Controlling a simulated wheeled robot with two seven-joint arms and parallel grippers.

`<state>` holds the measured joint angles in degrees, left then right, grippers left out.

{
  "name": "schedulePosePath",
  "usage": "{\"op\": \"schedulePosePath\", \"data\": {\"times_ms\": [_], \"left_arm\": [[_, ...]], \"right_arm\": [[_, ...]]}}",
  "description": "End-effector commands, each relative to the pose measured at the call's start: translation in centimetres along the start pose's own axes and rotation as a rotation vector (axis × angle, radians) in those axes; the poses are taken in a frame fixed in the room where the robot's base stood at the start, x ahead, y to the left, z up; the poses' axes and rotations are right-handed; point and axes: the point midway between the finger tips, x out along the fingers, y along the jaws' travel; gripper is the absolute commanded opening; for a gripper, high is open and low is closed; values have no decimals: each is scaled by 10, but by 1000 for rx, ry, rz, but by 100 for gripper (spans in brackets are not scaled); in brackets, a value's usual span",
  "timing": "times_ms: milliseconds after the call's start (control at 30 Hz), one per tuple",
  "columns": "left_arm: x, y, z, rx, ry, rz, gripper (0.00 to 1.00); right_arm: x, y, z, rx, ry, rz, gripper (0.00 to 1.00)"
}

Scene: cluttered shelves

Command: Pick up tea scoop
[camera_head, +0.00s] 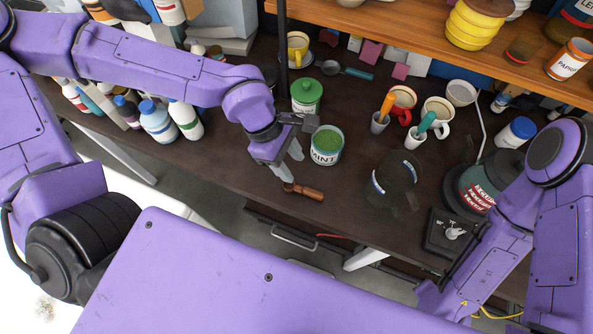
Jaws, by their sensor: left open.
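A small brown wooden-handled utensil (304,191), which looks like the tea scoop, lies on the dark tabletop (240,190) near its front edge. Its handle points right and its left end is close to my gripper fingers. My left gripper (290,163) is open and empty, pointing down just above and behind the utensil's left end. I cannot tell whether a finger touches it. My right arm comes in at the right, but its gripper is not in view.
A green-topped MINT tin (326,152) stands right beside my left gripper, with a green lidded jar (306,96) behind. A strainer with a teal handle (356,73) lies farther back. Cups (401,101) and a dark transparent vessel (393,185) stand right; bottles (157,118) stand left.

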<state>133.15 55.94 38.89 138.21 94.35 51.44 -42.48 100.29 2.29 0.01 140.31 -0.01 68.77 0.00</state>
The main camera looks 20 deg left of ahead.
Motion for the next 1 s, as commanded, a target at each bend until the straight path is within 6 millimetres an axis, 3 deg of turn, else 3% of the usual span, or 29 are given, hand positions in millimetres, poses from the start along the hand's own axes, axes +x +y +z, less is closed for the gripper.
{"op": "schedulePosePath", "data": {"times_ms": [100,267,500,800,833,967,1000], "left_arm": [[25,-3,-4,-5,5,-4,49],[43,-2,-5,-11,3,1,49],[86,1,-5,-9,5,-2,49],[94,2,-3,-8,2,1,49],[94,2,-3,-8,2,1,42],[93,2,-3,-8,2,1,0],[93,2,-3,-8,2,1,0]], "right_arm": [[4,0,2,0,-2,1,43],[6,0,3,-1,-2,1,43],[7,0,4,0,-1,1,43],[7,0,4,0,-2,1,43],[7,0,4,0,-2,1,43],[7,0,4,0,-2,1,43],[7,0,4,0,-2,1,43]]}}
